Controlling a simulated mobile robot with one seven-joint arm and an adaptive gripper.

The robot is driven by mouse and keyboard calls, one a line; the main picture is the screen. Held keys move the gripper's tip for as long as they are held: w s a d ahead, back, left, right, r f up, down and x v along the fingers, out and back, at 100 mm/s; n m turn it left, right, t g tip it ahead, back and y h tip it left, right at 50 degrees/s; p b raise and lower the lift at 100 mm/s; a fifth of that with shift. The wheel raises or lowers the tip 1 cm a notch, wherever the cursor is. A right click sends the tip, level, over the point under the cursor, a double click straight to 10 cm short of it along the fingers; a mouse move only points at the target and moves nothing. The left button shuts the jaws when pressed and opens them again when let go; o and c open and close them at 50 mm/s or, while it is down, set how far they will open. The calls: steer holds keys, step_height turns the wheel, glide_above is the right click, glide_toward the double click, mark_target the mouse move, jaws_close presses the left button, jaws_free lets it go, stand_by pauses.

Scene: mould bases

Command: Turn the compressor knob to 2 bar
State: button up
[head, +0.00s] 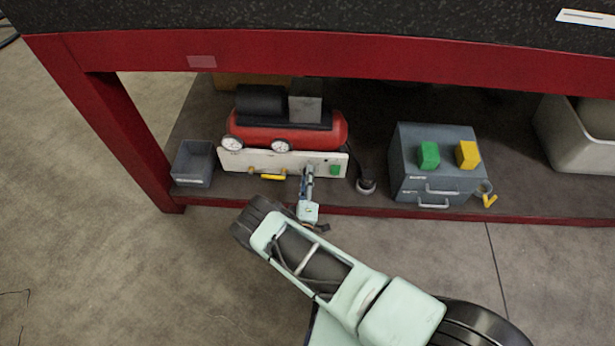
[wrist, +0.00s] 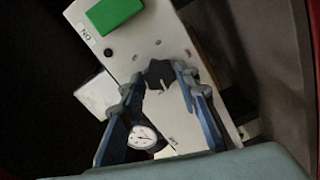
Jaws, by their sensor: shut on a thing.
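The compressor (head: 330,130) has a red tank and a pale front panel (head: 236,161), and it sits on the low shelf under the bench. My gripper (head: 308,172) reaches the right part of the panel and hides the knob there. In the wrist view my gripper (wrist: 158,80) has its blue fingers on either side of the dark lobed knob (wrist: 157,72), shut on it. A light mark shows on the knob. A round white gauge (wrist: 142,136) shows between the fingers, but its reading is too small to tell. Two gauges (head: 231,143) (head: 280,146) show in the head view.
A green switch (wrist: 112,14) is on the panel near the knob. A yellow lever (head: 272,177) is low on the panel. A grey bin (head: 193,162) stands to the left; a grey drawer box (head: 410,165) with green and yellow blocks stands to the right. The red bench beam (head: 400,66) hangs above.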

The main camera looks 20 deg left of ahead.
steer(key=n, duration=0.7)
stand_by(0.6)
steer(key=o, duration=1.2)
steer(key=shift+c, duration=0.2)
